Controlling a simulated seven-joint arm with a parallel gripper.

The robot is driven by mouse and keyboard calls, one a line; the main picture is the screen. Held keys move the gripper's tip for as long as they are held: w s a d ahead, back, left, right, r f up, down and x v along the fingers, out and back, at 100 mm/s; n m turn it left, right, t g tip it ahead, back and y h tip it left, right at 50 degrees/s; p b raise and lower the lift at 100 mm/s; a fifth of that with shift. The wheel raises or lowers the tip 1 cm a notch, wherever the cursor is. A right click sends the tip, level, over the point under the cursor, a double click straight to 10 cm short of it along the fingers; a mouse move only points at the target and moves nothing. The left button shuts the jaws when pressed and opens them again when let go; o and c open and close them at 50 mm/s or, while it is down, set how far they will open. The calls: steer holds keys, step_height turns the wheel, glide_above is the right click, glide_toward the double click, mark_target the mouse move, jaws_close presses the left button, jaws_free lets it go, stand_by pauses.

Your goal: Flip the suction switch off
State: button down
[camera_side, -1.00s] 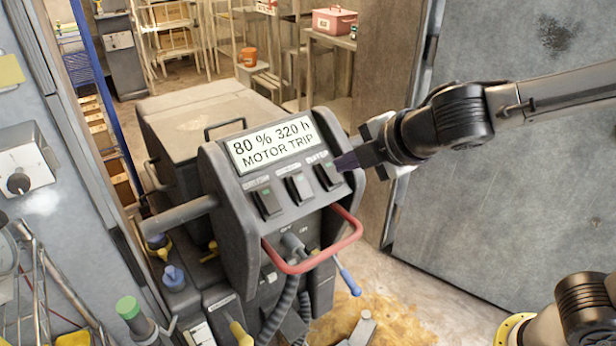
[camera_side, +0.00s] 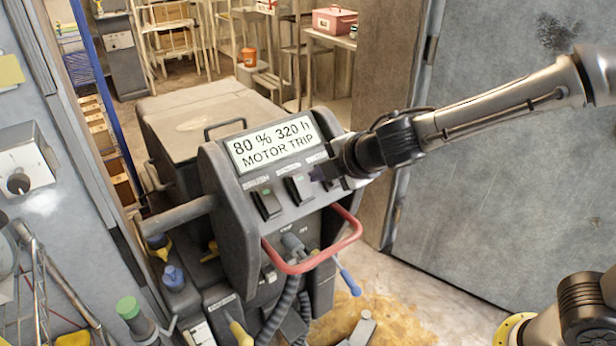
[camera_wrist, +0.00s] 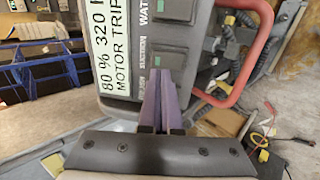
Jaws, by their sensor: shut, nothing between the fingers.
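The grey machine's sloping panel (camera_side: 236,187) carries a row of three dark rocker switches. The suction switch (camera_side: 299,189) is the middle one, with a green mark at its upper end. Its label reads SUCTION in the wrist view, where the switch (camera_wrist: 168,60) lies just beyond my fingertips. My gripper (camera_side: 318,174) is shut and empty, its purple fingers just right of the switch's upper end in the side view. In the wrist view the closed fingers (camera_wrist: 160,85) overlap the switch's near edge. I cannot tell whether they touch it.
The left switch (camera_side: 267,203) is clear in the side view; my gripper covers the right one, labelled WAT... in the wrist view (camera_wrist: 177,9). The display (camera_side: 273,142) reads "80 % 320 h MOTOR TRIP". A red handle loop (camera_side: 312,262) juts out below the panel.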

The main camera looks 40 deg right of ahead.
mark_target(301, 179)
steer(key=shift+x, duration=2.35)
steer(key=shift+w+f, duration=0.1)
steer(key=shift+w+f, duration=0.1)
steer(key=shift+r, duration=0.85)
steer(key=shift+r, duration=0.2)
steer(key=s+r, duration=0.7)
steer(key=r, duration=0.4)
steer(key=shift+s+r, duration=0.2)
steer(key=shift+r, duration=0.05)
steer(key=shift+d, duration=0.1)
